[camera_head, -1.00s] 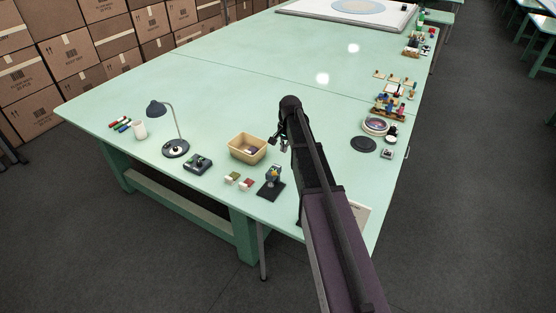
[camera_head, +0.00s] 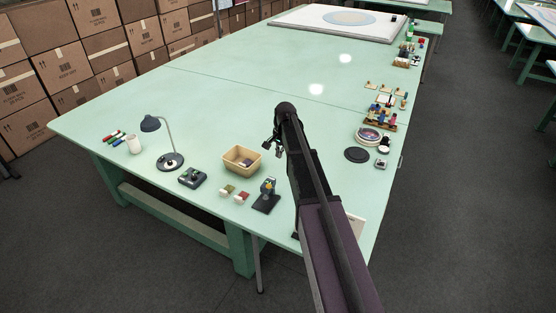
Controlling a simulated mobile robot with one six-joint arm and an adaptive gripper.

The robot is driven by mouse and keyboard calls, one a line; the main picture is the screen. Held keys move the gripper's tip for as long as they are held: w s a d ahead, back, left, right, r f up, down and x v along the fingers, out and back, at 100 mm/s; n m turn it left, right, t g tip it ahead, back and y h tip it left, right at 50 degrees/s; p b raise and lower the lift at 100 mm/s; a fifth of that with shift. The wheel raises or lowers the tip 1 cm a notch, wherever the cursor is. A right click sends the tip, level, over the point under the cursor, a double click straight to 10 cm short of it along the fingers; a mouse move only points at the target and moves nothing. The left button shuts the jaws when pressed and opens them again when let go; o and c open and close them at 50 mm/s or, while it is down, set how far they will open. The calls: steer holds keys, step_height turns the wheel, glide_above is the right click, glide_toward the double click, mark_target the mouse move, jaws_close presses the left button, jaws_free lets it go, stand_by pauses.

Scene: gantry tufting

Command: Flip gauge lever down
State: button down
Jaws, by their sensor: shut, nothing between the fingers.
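The gauge (camera_head: 267,193) appears to be the small grey device with a yellow spot on a dark base, near the front edge of the green table. Its lever is too small to make out clearly. My gripper (camera_head: 270,148) is small and dark at the end of my arm, above the table, to the right of the tan bin. It is shut and empty, and stands apart from the gauge, higher in the picture.
Several small items line the right edge, near a black disc (camera_head: 357,155). The table's (camera_head: 230,100) middle is clear.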

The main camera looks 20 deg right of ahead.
steer(key=s+a+f+b, duration=0.1)
steer(key=a+f+b, duration=0.2)
steer(key=f+b, duration=0.8)
steer(key=shift+a+f+b, duration=0.15)
steer(key=shift+f+b, duration=0.25)
steer(key=shift+f, duration=0.15)
steer(key=shift+s, duration=0.15)
stand_by(0.7)
